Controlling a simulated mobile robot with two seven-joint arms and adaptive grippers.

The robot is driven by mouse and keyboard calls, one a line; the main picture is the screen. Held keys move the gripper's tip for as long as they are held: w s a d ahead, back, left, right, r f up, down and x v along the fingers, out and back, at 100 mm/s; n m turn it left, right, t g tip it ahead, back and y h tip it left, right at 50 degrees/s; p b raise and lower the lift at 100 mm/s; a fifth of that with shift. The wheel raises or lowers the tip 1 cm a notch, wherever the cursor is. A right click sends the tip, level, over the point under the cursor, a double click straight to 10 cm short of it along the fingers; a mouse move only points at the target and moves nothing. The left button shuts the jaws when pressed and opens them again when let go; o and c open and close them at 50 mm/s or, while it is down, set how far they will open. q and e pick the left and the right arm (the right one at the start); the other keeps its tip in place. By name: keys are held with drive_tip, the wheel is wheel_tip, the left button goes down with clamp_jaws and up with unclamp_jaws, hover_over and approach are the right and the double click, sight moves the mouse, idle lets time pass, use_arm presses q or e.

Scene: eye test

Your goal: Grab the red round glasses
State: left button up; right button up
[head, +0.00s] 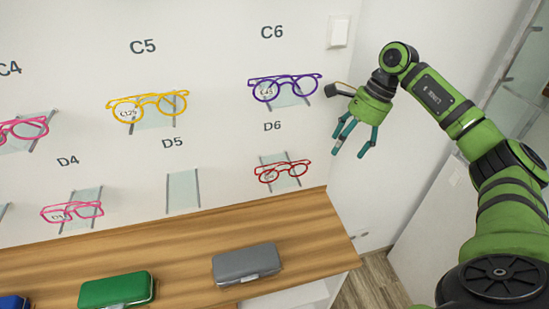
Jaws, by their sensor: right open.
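The red glasses (282,171) rest on a small glass shelf on the white wall, under the label D6. Their lenses look roundish, and a small tag with unreadable marks shows behind the left lens. My right gripper (350,148) is open and empty, with its teal fingers spread and pointing down. It appears to the right of the red glasses and a little higher in the picture, apart from them. My left gripper is not in view.
Purple glasses (284,88) sit above at C6, yellow glasses (148,107) at C5, and pink glasses (72,211) at D4. The D5 shelf (183,191) is empty. A wooden counter (190,247) below holds a grey case (246,264) and a green case (116,290).

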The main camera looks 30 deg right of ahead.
sight(302, 160)
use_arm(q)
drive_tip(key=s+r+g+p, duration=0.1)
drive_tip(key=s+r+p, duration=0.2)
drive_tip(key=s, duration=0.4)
use_arm(e)
drive_tip(key=a, duration=0.3)
drive_tip(key=w+a+p, duration=0.1)
drive_tip(key=a, duration=0.3)
drive_tip(key=a+p, duration=0.1)
drive_tip(key=a, duration=0.3)
drive_tip(key=shift+w+r, duration=0.15)
drive_tip(key=shift+r, duration=0.2)
drive_tip(key=shift+p+x, duration=0.8)
drive_tip(key=shift+x, duration=0.4)
drive_tip(key=shift+w+d+f, duration=0.1)
drive_tip(key=shift+f, duration=0.25)
drive_tip(key=shift+d+f, duration=0.1)
drive_tip(key=shift+f, duration=0.05)
drive_tip(key=shift+c, duration=1.3)
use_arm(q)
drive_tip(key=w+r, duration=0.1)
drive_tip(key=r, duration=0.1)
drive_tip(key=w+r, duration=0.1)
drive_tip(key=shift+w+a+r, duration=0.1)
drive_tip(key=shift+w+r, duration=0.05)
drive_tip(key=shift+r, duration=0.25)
use_arm(e)
drive_tip(key=c, duration=0.8)
